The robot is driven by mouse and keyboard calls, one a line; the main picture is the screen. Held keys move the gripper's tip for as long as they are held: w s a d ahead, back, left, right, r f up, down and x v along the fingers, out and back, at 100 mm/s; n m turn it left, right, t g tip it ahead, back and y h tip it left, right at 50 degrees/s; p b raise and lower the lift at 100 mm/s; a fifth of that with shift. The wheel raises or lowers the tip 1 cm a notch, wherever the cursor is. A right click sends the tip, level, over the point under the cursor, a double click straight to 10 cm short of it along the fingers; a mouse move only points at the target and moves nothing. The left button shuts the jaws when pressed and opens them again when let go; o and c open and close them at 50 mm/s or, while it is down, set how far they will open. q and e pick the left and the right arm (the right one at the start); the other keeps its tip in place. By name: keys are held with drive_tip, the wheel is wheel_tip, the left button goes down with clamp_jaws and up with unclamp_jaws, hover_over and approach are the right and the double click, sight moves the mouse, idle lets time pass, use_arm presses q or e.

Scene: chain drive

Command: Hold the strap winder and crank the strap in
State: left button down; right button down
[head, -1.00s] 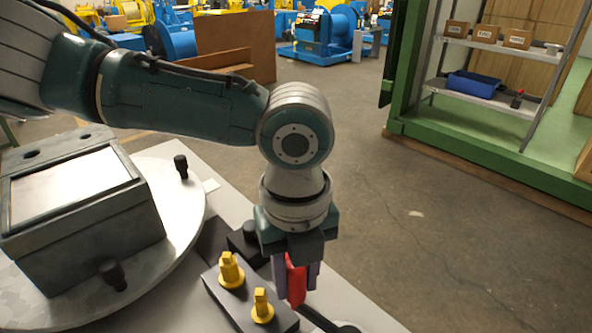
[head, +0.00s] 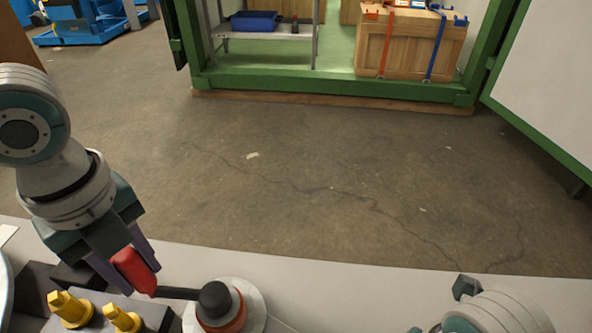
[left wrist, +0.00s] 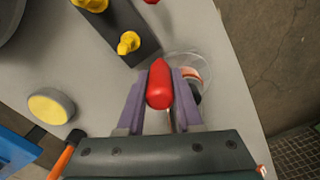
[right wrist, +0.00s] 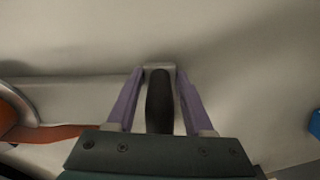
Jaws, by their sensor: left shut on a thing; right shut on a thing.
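The strap winder (head: 232,306) lies on the grey table at the bottom of the head view. It has a pale round flange, an orange-red strap coil and a black hub. A black crank arm (head: 178,293) runs left from the hub to a red knob (head: 133,271). My left gripper (head: 137,262) is shut on the red knob, which also shows between the fingers in the left wrist view (left wrist: 160,86). In the right wrist view, my right gripper (right wrist: 160,72) is shut on a dark grip (right wrist: 159,105). Orange strap (right wrist: 45,133) shows at its left.
A dark block with yellow pegs (head: 70,306) stands left of the winder. A yellow-topped round thing (left wrist: 51,106) lies on the table in the left wrist view. Beyond the table is open floor, then a green-framed container with a wooden crate (head: 410,45).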

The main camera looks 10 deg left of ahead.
use_arm(q)
drive_tip(key=w+d+m, duration=0.2)
drive_tip(key=w+m, duration=0.4)
drive_tip(key=m, duration=0.2)
drive_tip(key=shift+w+d, duration=0.3)
drive_tip(key=shift+d, duration=0.25)
idle(0.5)
drive_tip(key=shift+s, duration=0.1)
drive_tip(key=c, duration=0.8)
unclamp_jaws()
drive_tip(key=shift+c, duration=0.2)
drive_tip(key=shift+o, duration=1.3)
drive_tip(key=shift+a, duration=0.2)
